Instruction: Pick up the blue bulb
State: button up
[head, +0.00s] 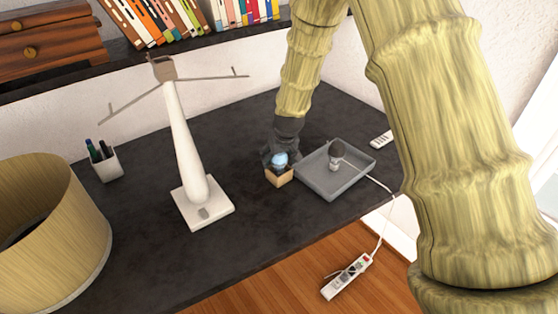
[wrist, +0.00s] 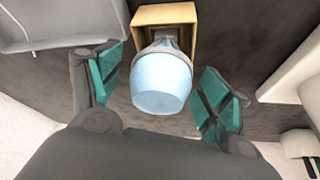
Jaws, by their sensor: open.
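The blue bulb (head: 280,159) stands upright in a small tan wooden box (head: 278,179) on the dark desk. In the wrist view the bulb (wrist: 161,82) is large and centred, with its pale blue globe toward me and its base in the open box (wrist: 180,13). My gripper (wrist: 155,92) is open, with one green-padded finger on each side of the bulb. Visible gaps separate both fingers from the glass. In the head view my gripper (head: 278,156) is right at the bulb and partly behind it.
A white lamp stand (head: 187,150) rises to the left, with a pen cup (head: 106,165) and a lampshade (head: 60,235) farther left. A power strip (head: 347,277) lies lower right.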

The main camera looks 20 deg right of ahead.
jog(key=c, duration=1.1)
jog(key=shift+r+b, duration=1)
jog(key=shift+r, duration=4.05)
